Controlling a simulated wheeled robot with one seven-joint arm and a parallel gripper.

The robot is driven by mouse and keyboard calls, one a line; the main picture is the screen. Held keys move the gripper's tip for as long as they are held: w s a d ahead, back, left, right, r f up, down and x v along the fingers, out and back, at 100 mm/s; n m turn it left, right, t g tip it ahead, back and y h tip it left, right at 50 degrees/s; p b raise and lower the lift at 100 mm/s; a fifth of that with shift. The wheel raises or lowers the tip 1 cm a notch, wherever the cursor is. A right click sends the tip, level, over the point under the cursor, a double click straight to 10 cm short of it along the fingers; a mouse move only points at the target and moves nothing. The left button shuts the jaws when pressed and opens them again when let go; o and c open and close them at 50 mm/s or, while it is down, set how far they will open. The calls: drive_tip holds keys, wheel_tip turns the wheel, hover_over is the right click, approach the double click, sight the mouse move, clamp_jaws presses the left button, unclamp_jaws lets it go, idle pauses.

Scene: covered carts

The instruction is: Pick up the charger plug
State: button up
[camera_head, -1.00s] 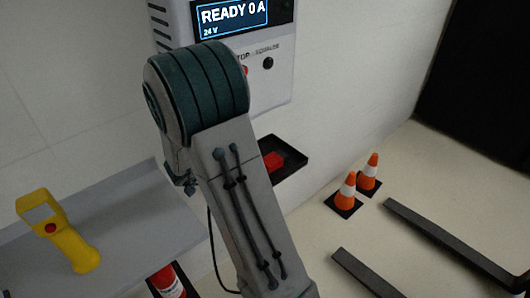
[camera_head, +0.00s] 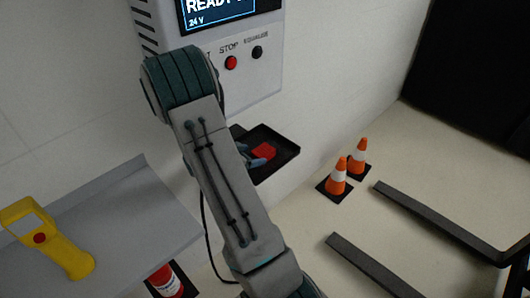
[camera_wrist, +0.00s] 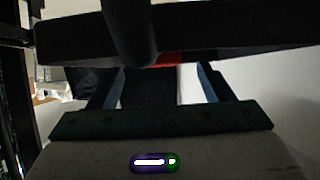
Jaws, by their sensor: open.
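The charger plug appears as a red block (camera_head: 263,151) in a black tray (camera_head: 285,152) below the charger box. In the wrist view a strip of its red (camera_wrist: 168,59) shows between my fingers, mostly hidden behind a dark bar and a dark rounded piece. My gripper (camera_head: 252,157) is partly hidden behind my arm in the head view; bluish finger parts show at the tray, just left of the red block. In the wrist view my gripper (camera_wrist: 160,72) is open, its two fingers apart with the red beyond them. I cannot tell whether they touch it.
The charger box (camera_head: 235,85) hangs on the wall above the tray. Orange cones (camera_head: 338,177) and dark floor rails (camera_head: 430,215) are at right.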

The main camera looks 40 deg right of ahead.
sight(259, 153)
drive_tip(key=x, duration=0.5)
drive_tip(key=shift+s+p, duration=0.1)
drive_tip(key=shift+p, duration=0.3)
drive_tip(key=c, duration=1.2)
drive_tip(key=shift+r, duration=0.1)
drive_tip(key=shift+c, duration=0.2)
